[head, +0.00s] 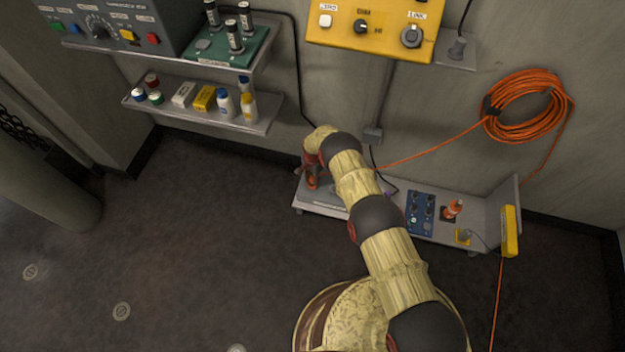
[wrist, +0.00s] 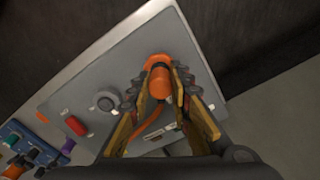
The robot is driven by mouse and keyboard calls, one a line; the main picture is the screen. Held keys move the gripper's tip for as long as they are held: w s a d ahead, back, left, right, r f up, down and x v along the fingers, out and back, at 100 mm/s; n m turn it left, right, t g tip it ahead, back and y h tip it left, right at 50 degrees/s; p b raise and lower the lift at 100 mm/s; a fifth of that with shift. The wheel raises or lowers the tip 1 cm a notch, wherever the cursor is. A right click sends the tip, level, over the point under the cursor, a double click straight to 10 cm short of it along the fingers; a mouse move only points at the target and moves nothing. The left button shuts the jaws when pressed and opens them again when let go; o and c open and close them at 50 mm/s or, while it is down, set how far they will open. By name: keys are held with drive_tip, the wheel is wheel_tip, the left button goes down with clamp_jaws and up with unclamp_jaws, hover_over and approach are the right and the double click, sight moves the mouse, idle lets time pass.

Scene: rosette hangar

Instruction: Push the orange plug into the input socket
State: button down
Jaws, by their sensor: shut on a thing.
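The orange plug (wrist: 160,84) is between the fingertips of my gripper (wrist: 159,90), which is shut on it. An orange ring (wrist: 156,59), apparently the input socket, sits on a grey panel (wrist: 126,66) straight beyond the plug. The plug's front end overlaps this ring in the wrist view; I cannot tell whether it is inside or just in front. An orange cable (wrist: 150,125) runs back from the plug. In the head view my gripper (head: 311,172) is over the left end of the low shelf, with the orange plug (head: 312,183) showing below it.
On the low shelf (head: 486,226) stand a blue box (head: 420,212) and another orange connector (head: 453,208). A coiled orange cable (head: 524,138) hangs on the wall. The floor in front is clear.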

drive_tip(key=shift+f+b, duration=0.5)
drive_tip(key=shift+b, duration=0.1)
idle(1.0)
drive_tip(key=c, duration=1.6)
unclamp_jaws()
drive_tip(key=shift+o, duration=0.2)
wheel_tip(320, 180, up, 12)
